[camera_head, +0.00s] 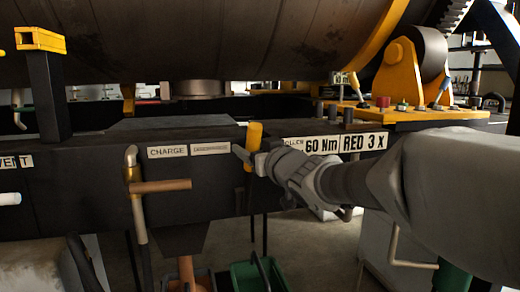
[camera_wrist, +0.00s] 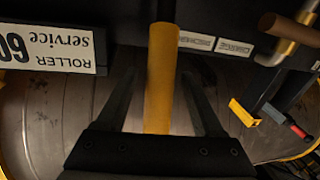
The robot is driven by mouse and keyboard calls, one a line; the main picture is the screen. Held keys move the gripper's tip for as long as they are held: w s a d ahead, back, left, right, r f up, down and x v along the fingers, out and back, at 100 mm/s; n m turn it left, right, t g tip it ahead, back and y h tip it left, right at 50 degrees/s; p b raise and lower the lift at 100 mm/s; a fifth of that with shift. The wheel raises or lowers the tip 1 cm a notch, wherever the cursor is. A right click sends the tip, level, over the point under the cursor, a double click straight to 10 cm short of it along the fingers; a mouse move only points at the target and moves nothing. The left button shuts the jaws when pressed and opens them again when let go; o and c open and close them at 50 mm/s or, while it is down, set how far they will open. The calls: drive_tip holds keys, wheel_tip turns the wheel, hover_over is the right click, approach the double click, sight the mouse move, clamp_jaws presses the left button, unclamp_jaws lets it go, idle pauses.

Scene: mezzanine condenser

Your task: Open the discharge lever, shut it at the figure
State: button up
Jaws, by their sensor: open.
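The discharge lever (camera_head: 254,134) has a yellow cylindrical handle that stands upright at the front of the dark beam, right of the discharge label (camera_head: 210,148). My gripper (camera_head: 246,158) is at this handle, coming from the right. In the wrist view the yellow handle (camera_wrist: 162,85) runs lengthwise between the two dark fingers of my gripper (camera_wrist: 158,92), with gaps showing on both sides. The gripper is open and not clamped on it. The lever's lower end is partly hidden by my gripper in the head view.
Left of it are the charge label (camera_head: 167,152) and a brass-coloured valve with a wooden handle (camera_head: 160,186). A chute (camera_head: 180,238) hangs below, with a green bin (camera_head: 258,275) on the floor. A large drum (camera_head: 200,40) lies above. Signs (camera_head: 363,142) line the beam at right.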

clamp_jaws()
idle(1.3)
